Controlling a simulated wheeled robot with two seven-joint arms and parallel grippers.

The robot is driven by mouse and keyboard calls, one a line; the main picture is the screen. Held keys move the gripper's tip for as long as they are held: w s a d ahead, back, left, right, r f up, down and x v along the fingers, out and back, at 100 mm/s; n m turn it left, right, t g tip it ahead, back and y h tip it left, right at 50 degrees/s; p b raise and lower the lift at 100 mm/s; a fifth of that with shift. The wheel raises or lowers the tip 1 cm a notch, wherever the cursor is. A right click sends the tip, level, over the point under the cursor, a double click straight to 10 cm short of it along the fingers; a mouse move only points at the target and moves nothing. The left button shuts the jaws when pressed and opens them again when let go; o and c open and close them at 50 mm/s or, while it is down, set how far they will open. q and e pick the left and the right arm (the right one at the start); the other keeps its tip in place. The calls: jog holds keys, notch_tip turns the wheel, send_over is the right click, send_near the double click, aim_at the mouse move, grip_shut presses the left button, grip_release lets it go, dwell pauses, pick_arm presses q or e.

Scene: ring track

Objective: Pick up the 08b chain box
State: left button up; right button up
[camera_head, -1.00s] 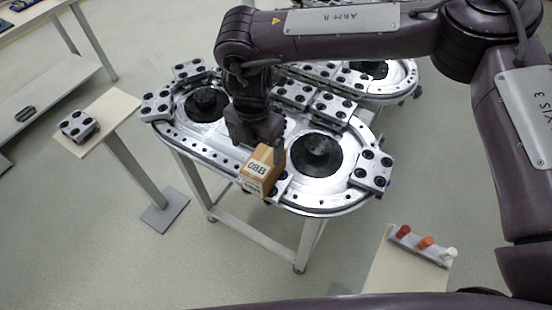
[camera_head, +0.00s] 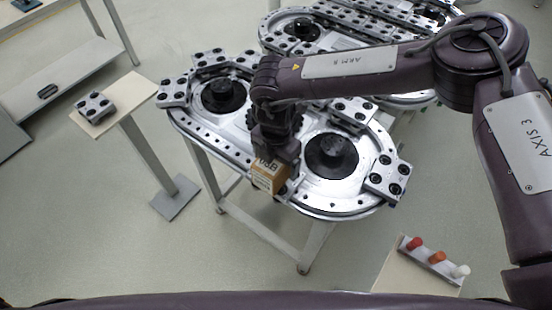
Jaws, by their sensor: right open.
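The 08b chain box (camera_head: 266,178) is a small tan carton with dark "08B" print. It sits at the front edge of the ring track (camera_head: 222,150), left of the right black hub. My right gripper (camera_head: 274,162) is directly above and around the top of the box, pointing down. Its jaws are open, and its fingers partly hide the upper part of the box. I cannot tell whether the fingers touch it. My left gripper is not in view.
Carriages with black knobs (camera_head: 387,177) ride on the track, beside two black hubs (camera_head: 331,154). A second ring track (camera_head: 303,29) stands behind. A small stand (camera_head: 141,85) with a carriage is at left. A panel with red, orange and white pegs (camera_head: 436,257) is at lower right.

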jog(key=shift+w+d+f, duration=0.1)
jog(key=shift+w+f, duration=0.05)
jog(key=shift+f, duration=0.55)
jog(key=c, duration=1.7)
jog(key=shift+r, duration=0.15)
jog(key=shift+c, duration=0.3)
